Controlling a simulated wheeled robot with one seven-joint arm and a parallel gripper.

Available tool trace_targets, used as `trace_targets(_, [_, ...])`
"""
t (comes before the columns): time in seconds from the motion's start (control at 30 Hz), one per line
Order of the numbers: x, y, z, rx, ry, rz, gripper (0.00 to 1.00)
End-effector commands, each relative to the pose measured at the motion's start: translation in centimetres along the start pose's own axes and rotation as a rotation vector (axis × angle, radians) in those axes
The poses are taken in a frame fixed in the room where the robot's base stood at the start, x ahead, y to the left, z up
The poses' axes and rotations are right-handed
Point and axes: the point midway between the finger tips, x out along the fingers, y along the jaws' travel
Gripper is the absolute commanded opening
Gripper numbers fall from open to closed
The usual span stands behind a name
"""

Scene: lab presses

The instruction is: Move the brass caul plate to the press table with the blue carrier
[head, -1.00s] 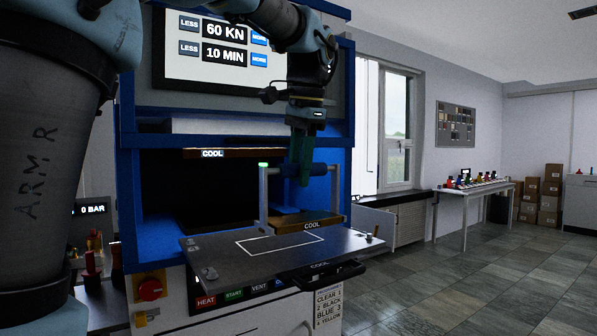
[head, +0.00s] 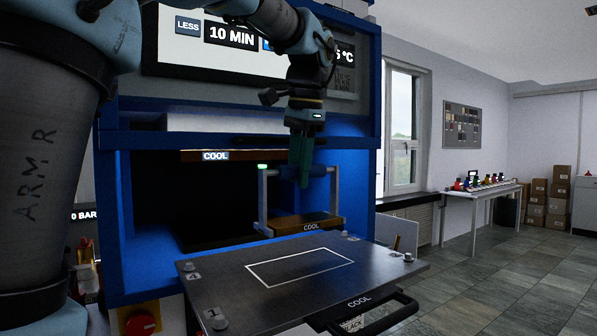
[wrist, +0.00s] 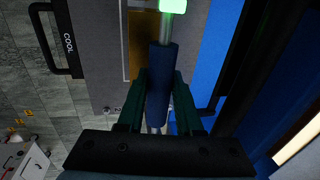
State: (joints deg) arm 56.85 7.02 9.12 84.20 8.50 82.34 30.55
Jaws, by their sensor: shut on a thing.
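My gripper (head: 303,182) is shut on the blue handle bar of the carrier (head: 318,171), a grey frame with a green light on one post. The brass caul plate (head: 290,222), brown with a COOL label on its front edge, sits level at the bottom of the frame. The wrist view shows the blue bar between my fingers (wrist: 160,95) and part of the brass plate (wrist: 142,45) below. The press table (head: 240,300) is dark grey with a white rectangle outline, in front of and below the plate. I cannot tell the gap between them.
The blue press body (head: 127,210) rises behind, with an upper platen (head: 255,154) labelled COOL above its dark opening. A black handle (head: 370,312) sticks out of the table front. Small posts stand at the table corners. Open floor (head: 480,270) lies to the right.

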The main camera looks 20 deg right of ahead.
Motion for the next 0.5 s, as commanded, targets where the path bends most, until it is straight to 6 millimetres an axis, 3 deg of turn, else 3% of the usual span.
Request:
trace_targets(0.2, [-0.3, -0.1, 0.2, -0.002, 0.007, -0.002, 0.0])
trace_targets(0.5, [1.6, 0.3, 0.1, -0.001, 0.007, -0.002, 0.0])
